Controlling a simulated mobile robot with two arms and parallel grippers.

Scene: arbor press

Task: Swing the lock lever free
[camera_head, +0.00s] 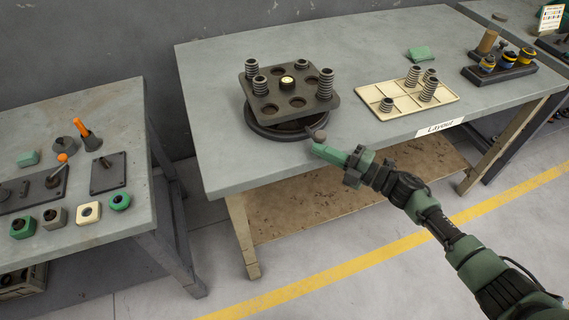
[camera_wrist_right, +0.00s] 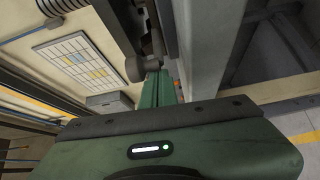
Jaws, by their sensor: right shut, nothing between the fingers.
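The lock lever's rounded grey-brown knob (camera_head: 319,135) sticks out at the front right of the dark round base (camera_head: 262,128) under the square plate (camera_head: 268,108). My right gripper (camera_head: 317,149) is shut and empty, its green fingertips right beside the knob at the table's front edge. In the right wrist view a dark knob (camera_wrist_right: 138,68) sits just left of the tips of the closed fingers (camera_wrist_right: 155,76). I cannot tell whether they touch. The rest of the lever is mostly hidden. My left gripper is not in view.
The square plate carries several ribbed grey stacks around a central knob. A cream tray (camera_head: 369,97) with ribbed parts lies to the right, with a green block (camera_head: 420,54) behind it. Another bench (camera_head: 120,165) with small parts stands at the left. The table front is clear left of the base.

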